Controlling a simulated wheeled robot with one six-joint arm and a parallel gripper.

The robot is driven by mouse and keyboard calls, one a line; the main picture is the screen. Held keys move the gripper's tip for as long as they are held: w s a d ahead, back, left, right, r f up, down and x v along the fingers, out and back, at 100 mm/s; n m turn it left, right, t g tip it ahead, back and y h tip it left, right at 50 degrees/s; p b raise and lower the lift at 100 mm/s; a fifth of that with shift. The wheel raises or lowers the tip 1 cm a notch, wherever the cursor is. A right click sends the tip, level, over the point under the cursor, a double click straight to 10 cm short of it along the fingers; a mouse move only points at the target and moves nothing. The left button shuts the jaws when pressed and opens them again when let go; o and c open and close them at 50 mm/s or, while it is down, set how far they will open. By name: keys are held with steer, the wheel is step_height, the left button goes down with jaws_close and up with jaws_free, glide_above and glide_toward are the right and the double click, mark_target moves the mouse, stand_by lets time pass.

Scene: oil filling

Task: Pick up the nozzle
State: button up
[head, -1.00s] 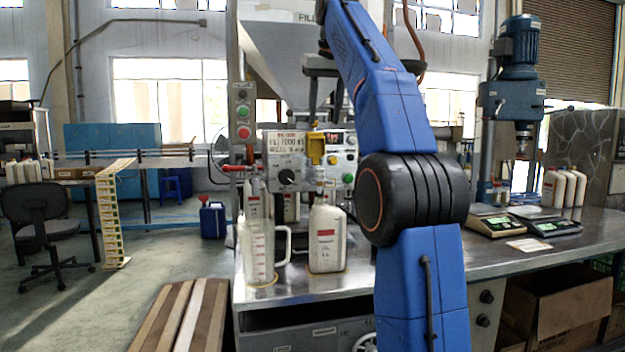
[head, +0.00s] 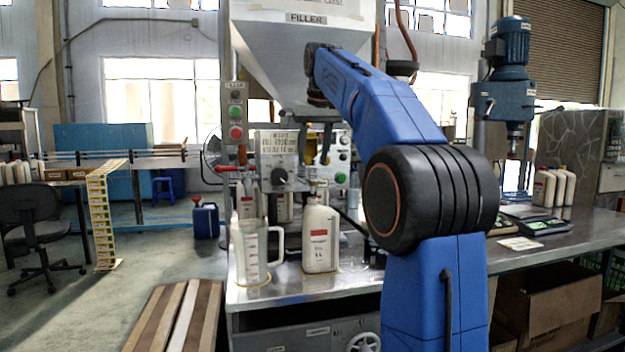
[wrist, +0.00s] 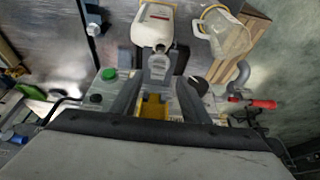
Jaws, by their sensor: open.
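The yellow nozzle body (wrist: 153,107) shows in the wrist view between the two grey fingers of my gripper (wrist: 160,88), by the filler's control panel. The fingers are apart, one on each side of it, and I cannot tell whether they touch it. In the head view my gripper (head: 318,155) hangs in front of the control panel, with its dark fingers pointing down.
A white bottle (head: 320,237) and a clear measuring jug (head: 250,255) stand on the metal bench below the panel. A red handle (head: 229,168) juts out left of the panel. The filler hopper (head: 290,60) is above. Scales stand farther right.

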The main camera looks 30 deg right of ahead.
mark_target(313, 169)
steer(key=shift+x, duration=2.3)
steer(key=shift+d, duration=0.15)
jaws_close()
